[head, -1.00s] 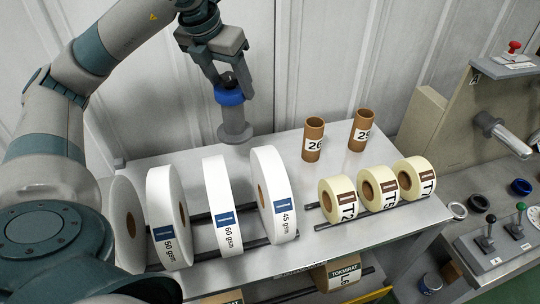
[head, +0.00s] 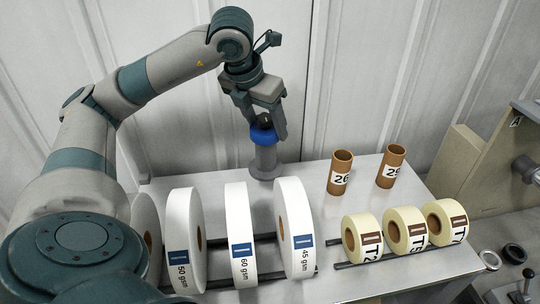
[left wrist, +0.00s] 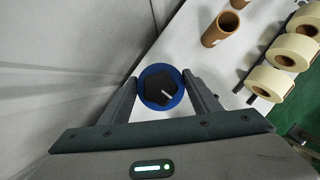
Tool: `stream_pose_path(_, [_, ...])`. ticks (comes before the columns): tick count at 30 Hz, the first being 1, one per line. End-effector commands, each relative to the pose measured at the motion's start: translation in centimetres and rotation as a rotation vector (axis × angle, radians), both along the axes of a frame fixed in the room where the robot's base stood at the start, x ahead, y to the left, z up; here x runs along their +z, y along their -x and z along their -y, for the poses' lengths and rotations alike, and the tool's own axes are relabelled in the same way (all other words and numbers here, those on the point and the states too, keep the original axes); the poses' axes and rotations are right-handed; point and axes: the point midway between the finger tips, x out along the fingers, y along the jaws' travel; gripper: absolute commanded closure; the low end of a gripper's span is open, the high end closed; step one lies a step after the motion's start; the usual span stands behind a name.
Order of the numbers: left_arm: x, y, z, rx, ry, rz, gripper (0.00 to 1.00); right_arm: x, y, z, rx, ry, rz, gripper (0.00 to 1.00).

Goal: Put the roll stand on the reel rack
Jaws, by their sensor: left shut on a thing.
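The roll stand is a grey post with a round foot (head: 265,165), a blue collar and a dark knob on top. My left gripper (head: 265,124) is shut on the roll stand near its top and holds it upright. The stand's foot is at the back edge of the reel rack (head: 213,183), a grey metal top, behind the white rolls. I cannot tell if the foot touches the rack. In the left wrist view the blue collar (left wrist: 161,104) and knob sit between the fingers. My right gripper is not in view.
Several white paper rolls (head: 240,235) stand in front of the roll stand. Two brown cores (head: 341,172) and several cream label rolls (head: 405,230) stand to the right. Bare rack top lies between the stand and the cores.

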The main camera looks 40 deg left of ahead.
Motion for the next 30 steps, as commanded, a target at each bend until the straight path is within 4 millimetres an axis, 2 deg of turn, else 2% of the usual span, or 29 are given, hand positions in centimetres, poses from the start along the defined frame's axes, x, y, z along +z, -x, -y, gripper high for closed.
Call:
stream_pose_path(9, [-3.1,0.0,-0.1,0.001,-0.001,0.001,1.00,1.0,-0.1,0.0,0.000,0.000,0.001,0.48])
stream_pose_path(22, [-3.6,0.0,0.0,0.001,-0.001,0.002,1.00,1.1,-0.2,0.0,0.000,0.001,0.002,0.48])
stream_pose_path(30, [-6.1,0.0,-0.1,0.002,-0.001,-0.002,1.00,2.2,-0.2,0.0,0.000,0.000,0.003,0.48])
